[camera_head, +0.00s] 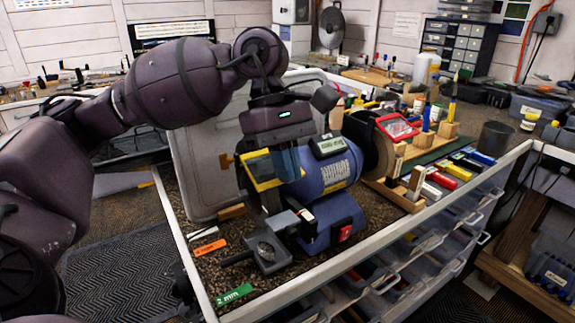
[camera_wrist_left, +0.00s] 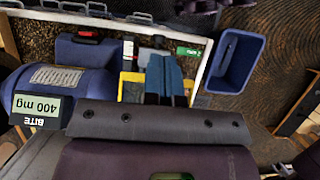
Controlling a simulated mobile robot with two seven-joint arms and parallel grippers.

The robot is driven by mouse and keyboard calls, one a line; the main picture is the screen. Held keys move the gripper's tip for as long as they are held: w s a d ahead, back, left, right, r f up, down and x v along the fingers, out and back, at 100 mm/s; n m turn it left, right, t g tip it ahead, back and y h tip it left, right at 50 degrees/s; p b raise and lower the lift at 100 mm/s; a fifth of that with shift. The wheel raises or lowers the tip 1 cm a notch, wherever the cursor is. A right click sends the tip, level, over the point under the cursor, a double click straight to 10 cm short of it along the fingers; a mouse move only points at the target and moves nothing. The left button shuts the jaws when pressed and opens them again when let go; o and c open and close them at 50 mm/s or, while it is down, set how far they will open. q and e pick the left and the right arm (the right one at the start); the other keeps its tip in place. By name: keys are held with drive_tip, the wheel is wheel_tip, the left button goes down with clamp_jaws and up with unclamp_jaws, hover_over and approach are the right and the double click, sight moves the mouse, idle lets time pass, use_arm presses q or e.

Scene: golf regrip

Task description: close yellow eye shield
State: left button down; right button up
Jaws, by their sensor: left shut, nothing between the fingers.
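The yellow eye shield (camera_head: 262,171) is a yellow-edged, window-like plate on the left side of a blue bench grinder (camera_head: 325,175). It looks tilted. My left gripper (camera_head: 287,166) points down right at the shield's right part, its blue-grey fingers shut and empty, hiding some of it. In the left wrist view the yellow frame (camera_wrist_left: 130,87) shows just left of the closed fingers (camera_wrist_left: 164,76); I cannot tell whether they touch it. The grinder body (camera_wrist_left: 62,84) with its display is at the left there. My right gripper is not in view.
A tool rest (camera_head: 268,250) stands in front of the grinder, and a red switch (camera_head: 344,232) is on its base. Orange and green labels (camera_head: 232,295) lie on the bench top. Coloured blocks (camera_head: 440,180) and wooden stands are to the right. A blue bin (camera_wrist_left: 235,60) shows in the wrist view.

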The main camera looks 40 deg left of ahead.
use_arm(q)
drive_tip(key=shift+f, duration=0.4)
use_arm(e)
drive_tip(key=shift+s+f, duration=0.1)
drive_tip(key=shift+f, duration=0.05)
use_arm(q)
drive_tip(key=shift+a+r+p, duration=0.1)
drive_tip(key=shift+r+p, duration=0.2)
drive_tip(key=shift+r, duration=0.6)
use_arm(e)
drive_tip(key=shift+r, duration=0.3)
use_arm(q)
drive_tip(key=s+d+r+p, duration=0.1)
drive_tip(key=d+r, duration=0.1)
drive_tip(key=r, duration=0.4)
drive_tip(key=s+d+r+p, duration=0.1)
drive_tip(key=d+r, duration=0.1)
drive_tip(key=r, duration=0.4)
drive_tip(key=shift+d+r, duration=0.3)
drive_tip(key=shift+r, duration=0.05)
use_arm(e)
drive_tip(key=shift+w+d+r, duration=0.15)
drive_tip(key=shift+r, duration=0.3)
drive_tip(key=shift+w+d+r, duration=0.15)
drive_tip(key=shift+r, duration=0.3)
